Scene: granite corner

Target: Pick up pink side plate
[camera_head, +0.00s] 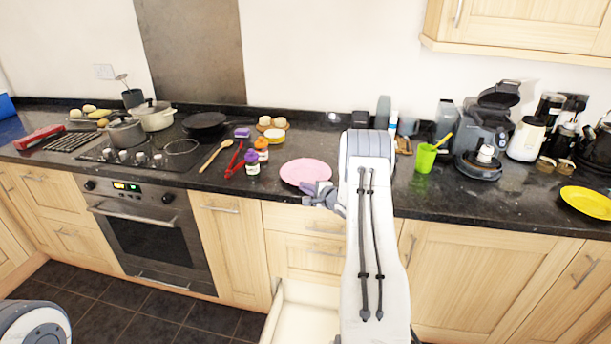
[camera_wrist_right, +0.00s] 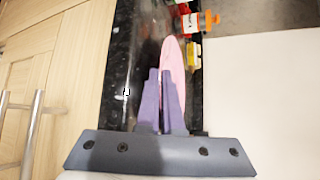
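The pink side plate (camera_head: 305,170) lies on the dark granite counter, in front of the wall. My right gripper (camera_head: 312,192) is at the plate's near right edge, just above the counter's front edge. In the right wrist view the plate (camera_wrist_right: 172,55) shows as a narrow pink shape behind and beside the purple fingers (camera_wrist_right: 160,85). The fingers look close together, and I cannot tell whether the rim is between them or whether they touch it. The left gripper is not in view.
A purple-lidded jar (camera_head: 252,162), an orange-lidded bottle (camera_head: 262,149) and red tongs (camera_head: 235,160) stand or lie left of the plate. A green cup (camera_head: 425,158) and a coffee machine (camera_head: 485,130) are to the right. A drawer (camera_head: 295,310) below is open.

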